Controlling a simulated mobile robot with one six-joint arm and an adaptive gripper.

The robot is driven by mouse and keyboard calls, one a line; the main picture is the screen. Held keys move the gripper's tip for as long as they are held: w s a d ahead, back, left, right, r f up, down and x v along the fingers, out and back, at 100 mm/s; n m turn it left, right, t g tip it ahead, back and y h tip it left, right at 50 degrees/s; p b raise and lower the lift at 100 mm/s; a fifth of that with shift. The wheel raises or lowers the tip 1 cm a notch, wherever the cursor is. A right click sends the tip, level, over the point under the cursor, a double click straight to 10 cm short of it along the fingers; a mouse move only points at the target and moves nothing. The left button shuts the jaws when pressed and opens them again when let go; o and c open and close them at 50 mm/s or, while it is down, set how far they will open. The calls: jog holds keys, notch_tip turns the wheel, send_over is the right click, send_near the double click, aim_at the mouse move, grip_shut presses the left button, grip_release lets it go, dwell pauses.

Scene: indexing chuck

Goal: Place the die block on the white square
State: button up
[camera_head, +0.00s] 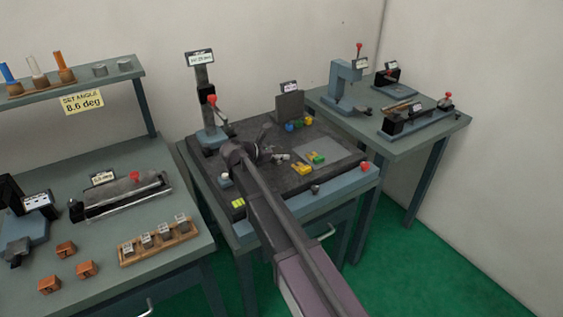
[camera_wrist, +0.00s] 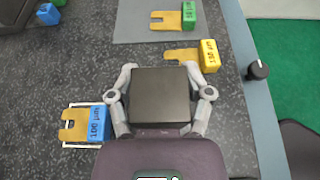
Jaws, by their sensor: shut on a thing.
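My gripper (camera_wrist: 160,72) has its two grey fingers against opposite sides of a dark grey block, which I take to be the die block (camera_wrist: 160,97). Its flat top faces the wrist camera. I cannot tell how high it is above the plate. A white square outline (camera_wrist: 66,145) lies on the dark speckled plate left of the gripper in the wrist view. A blue-ended block with an orange tab (camera_wrist: 97,123) lies over that outline and covers much of it. In the head view my arm hides most of the gripper area.
A green-ended piece (camera_wrist: 189,16) lies on a grey pad (camera_wrist: 133,28); a yellow-ended piece (camera_wrist: 209,56) lies near its edge. A black knob (camera_wrist: 258,70) is at the table edge. A post with a red knob (camera_head: 211,100) stands behind on the plate.

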aim_at(281, 161)
jog(key=shift+f+b, duration=1.55)
jog(key=shift+f, duration=0.1)
jog(key=shift+f, duration=0.1)
jog(key=o, duration=1.4)
jog(key=shift+r, duration=0.2)
jog(key=shift+s+a+r, duration=0.15)
jog(key=shift+s+a, duration=0.1)
jog(key=shift+a, duration=0.05)
jog(key=p+v, duration=0.4)
jog(key=v, duration=0.5)
jog(key=shift+s+a+r, duration=0.15)
jog(key=shift+a, duration=0.15)
jog(key=shift+s+a+r+p, duration=0.2)
jog(key=shift+s+a+p, duration=0.15)
jog(key=shift+a, duration=0.2)
